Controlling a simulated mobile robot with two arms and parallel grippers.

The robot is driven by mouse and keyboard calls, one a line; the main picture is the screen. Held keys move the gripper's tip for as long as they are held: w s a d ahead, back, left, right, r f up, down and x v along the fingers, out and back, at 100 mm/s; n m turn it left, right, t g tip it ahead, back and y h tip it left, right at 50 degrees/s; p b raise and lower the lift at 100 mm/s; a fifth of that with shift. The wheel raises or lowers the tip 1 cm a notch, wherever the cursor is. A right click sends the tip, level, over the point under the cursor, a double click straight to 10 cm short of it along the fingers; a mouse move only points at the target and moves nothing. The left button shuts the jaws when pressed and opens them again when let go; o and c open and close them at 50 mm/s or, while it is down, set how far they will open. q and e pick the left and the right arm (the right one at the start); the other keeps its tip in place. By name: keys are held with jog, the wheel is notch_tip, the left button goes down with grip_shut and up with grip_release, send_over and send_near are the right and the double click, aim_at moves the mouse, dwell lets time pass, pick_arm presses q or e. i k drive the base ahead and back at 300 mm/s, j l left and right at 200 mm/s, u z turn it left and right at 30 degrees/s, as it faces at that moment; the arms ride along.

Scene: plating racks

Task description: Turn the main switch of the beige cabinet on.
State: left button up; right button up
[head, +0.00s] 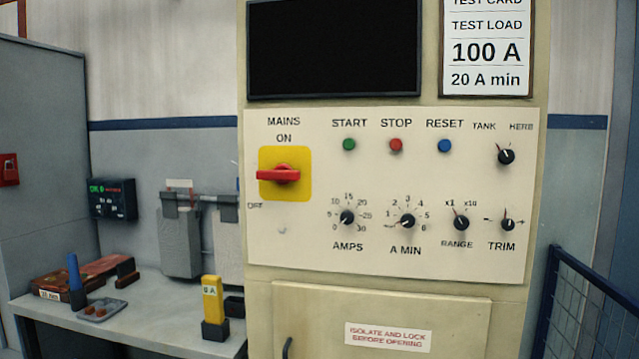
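The beige cabinet (256,230) stands in the middle of the head view. Its main switch is a red handle (279,175) on a yellow square plate (300,155), at the upper left of the cream panel (330,185). "MAINS" and "ON" are printed above the plate, and a partly legible "OFF" at its lower left. The red handle lies about horizontal, with its left end sticking out past the plate. The screen (335,45) above the panel is black. Neither of my grippers is in view.
Start (349,145), stop (396,145) and reset (444,146) buttons and several black knobs share the panel. A grey bench (150,325) with a yellow block (212,300) stands at left. A dark blue mesh fence (590,300) is at right. Space before the switch looks clear.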

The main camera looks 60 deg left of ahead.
aim_at(282, 174)
jog(key=u, duration=2.1)
